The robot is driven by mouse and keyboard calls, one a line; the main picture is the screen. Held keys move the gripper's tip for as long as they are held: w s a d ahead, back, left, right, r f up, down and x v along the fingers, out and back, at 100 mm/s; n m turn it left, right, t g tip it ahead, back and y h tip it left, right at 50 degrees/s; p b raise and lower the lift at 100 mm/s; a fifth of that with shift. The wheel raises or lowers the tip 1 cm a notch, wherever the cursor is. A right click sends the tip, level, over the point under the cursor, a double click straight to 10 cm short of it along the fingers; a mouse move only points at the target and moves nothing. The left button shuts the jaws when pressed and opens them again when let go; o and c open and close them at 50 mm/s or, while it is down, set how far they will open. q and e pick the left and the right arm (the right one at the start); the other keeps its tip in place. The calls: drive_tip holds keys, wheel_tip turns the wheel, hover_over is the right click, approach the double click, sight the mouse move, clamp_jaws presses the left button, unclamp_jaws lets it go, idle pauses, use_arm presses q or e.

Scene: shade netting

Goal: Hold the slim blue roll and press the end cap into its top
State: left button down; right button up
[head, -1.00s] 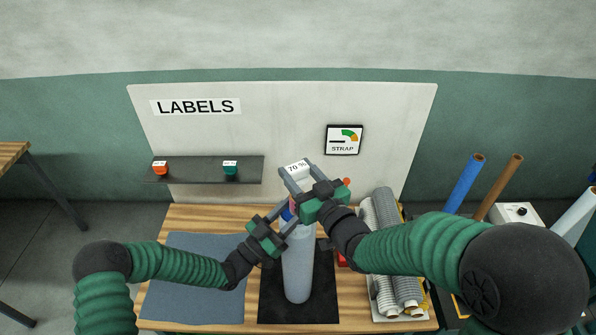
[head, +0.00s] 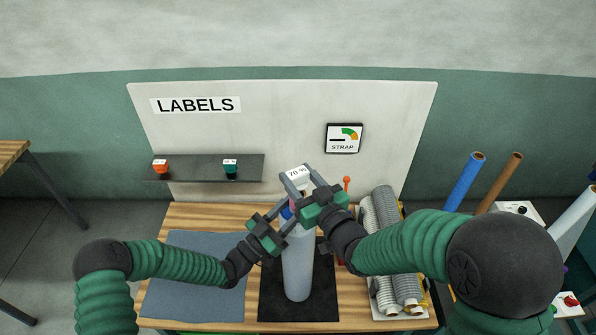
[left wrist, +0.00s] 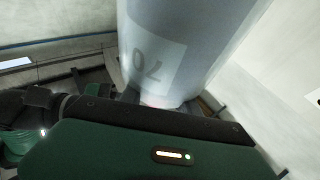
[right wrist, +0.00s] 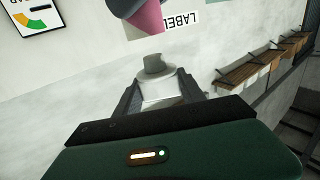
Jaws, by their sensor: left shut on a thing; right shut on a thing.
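The slim pale blue roll (head: 298,265) stands upright on a black mat (head: 325,295). My left gripper (head: 286,222) is shut on it near its top. The roll fills the left wrist view (left wrist: 185,40), with a label reading 70. In the right wrist view the cap (right wrist: 157,85) sits between the fingers with a grey stub showing. The roll's top is largely hidden by the grippers in the head view.
A grey-blue mat (head: 195,285) lies left on the wooden table (head: 210,215). Ribbed grey rolls (head: 385,240) lie to the right. A dark shelf (head: 200,170) holds orange and green items. A strap gauge (head: 344,138) hangs on the white board.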

sight(299, 189)
drive_tip(key=shift+f, duration=0.8)
drive_tip(key=shift+f, duration=1.35)
idle(0.6)
drive_tip(key=o, duration=1.4)
drive_tip(key=shift+r, duration=0.1)
use_arm(q)
drive_tip(key=c, duration=0.8)
unclamp_jaws()
use_arm(e)
drive_tip(key=v, duration=0.7)
drive_tip(key=shift+s+d, duration=0.1)
